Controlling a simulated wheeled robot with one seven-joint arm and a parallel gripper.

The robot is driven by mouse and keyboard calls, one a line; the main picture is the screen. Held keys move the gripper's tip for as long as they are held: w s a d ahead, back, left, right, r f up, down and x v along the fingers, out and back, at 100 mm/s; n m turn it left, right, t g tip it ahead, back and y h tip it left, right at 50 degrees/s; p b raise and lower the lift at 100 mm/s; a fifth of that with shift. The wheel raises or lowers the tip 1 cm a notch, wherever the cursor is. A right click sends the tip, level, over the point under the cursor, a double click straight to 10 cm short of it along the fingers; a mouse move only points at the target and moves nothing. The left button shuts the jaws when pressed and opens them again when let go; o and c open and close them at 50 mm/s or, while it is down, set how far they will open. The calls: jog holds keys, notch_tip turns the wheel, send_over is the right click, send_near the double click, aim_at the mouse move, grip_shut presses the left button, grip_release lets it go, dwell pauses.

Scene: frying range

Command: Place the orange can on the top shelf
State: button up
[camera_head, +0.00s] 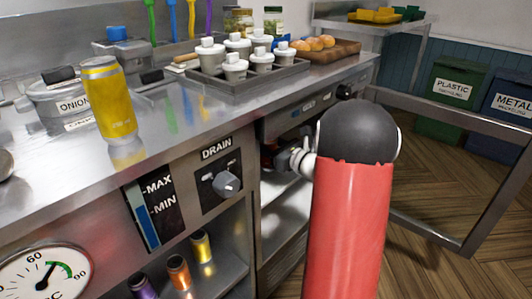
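An orange can (178,272) stands upright on a shelf in the open bay under the counter, at the bottom of the view. It is between a purple can (142,287) on its left and a yellow can (201,246) on its right. A larger yellow can (108,100) stands on the steel counter. A raised metal shelf (345,24) at the upper right back holds yellow and green items; I cannot tell whether it is the top shelf. My gripper is not clearly visible.
A red cylinder with a black rounded end (350,210) blocks the front right. Recycling bins (454,88) stand beyond.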

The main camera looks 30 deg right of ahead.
jog(key=f, duration=0.1)
jog(key=w+f, duration=0.1)
jog(key=f, duration=0.1)
jog(key=shift+a, duration=0.15)
jog(key=shift+s+f, duration=0.1)
jog(key=shift+f, duration=0.1)
jog(key=shift+f, duration=0.1)
jog(key=shift+f, duration=0.15)
jog(key=o, duration=1.3)
jog(key=shift+c, duration=0.2)
jog(key=shift+r, duration=0.25)
jog(key=v, duration=1.2)
jog(key=shift+b, duration=0.45)
